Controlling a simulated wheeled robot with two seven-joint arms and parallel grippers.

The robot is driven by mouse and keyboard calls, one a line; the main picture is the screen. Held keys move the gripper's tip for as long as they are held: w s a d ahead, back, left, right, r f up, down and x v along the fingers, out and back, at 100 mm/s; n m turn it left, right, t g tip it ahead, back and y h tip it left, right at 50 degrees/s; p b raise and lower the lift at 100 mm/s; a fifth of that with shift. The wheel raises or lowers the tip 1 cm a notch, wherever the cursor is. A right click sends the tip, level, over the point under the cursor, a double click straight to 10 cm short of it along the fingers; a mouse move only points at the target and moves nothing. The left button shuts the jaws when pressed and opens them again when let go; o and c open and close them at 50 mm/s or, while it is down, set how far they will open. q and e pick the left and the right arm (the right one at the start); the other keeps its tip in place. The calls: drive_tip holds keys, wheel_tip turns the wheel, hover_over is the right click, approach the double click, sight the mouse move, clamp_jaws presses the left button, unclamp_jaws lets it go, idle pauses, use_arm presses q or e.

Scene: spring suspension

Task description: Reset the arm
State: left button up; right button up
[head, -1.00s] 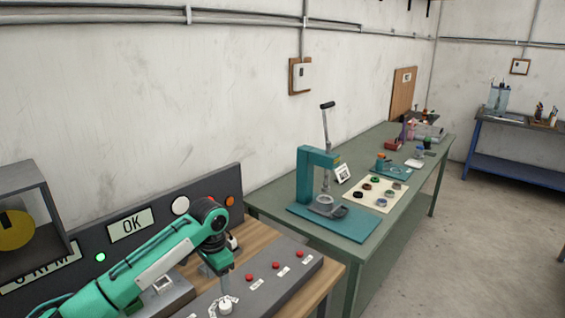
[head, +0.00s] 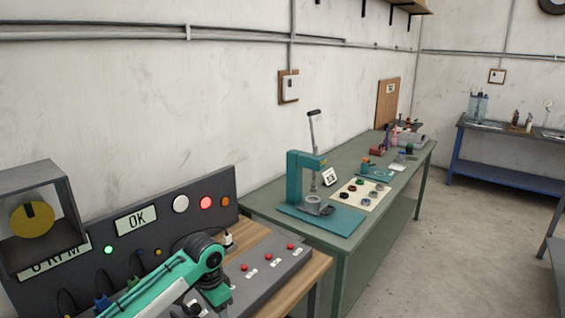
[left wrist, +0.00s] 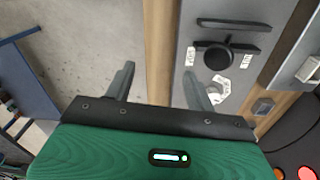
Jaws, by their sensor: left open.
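My left arm comes in from the lower left in the head view, green and dark, bent over the control bench. Its gripper is mostly hidden there, low over the grey control panel (head: 262,268). In the left wrist view my left gripper (left wrist: 160,85) is open, its two fingers apart with nothing between them. My right gripper is not in view.
The dark upright board (head: 130,230) with an OK sign and lit lamps stands behind the panel. A green table (head: 345,262) to the right bears a teal press (head: 300,180) and a board of small rings (head: 372,186). Open floor (head: 450,230) lies right of the table.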

use_arm(q)
drive_tip(key=s+d+f+n+t+h, duration=0.1)
drive_tip(key=s+d+f, duration=0.3)
drive_tip(key=s, duration=0.5)
drive_tip(key=s+d+f+n+t+h, duration=0.1)
drive_tip(key=s+f, duration=0.6)
drive_tip(key=s, duration=0.2)
drive_tip(key=s+a+n+t+y, duration=0.1)
drive_tip(key=s+a+n, duration=0.2)
drive_tip(key=s+a, duration=0.45)
drive_tip(key=s+a+n+y, duration=0.15)
drive_tip(key=s+a, duration=0.25)
drive_tip(key=s, duration=0.7)
wheel_tip(320, 180, down, 29)
drive_tip(key=s+a+f+g, duration=0.2)
drive_tip(key=s+a+f, duration=0.1)
drive_tip(key=s+f, duration=1.7)
drive_tip(key=shift+f, duration=0.45)
drive_tip(key=shift+n, duration=0.25)
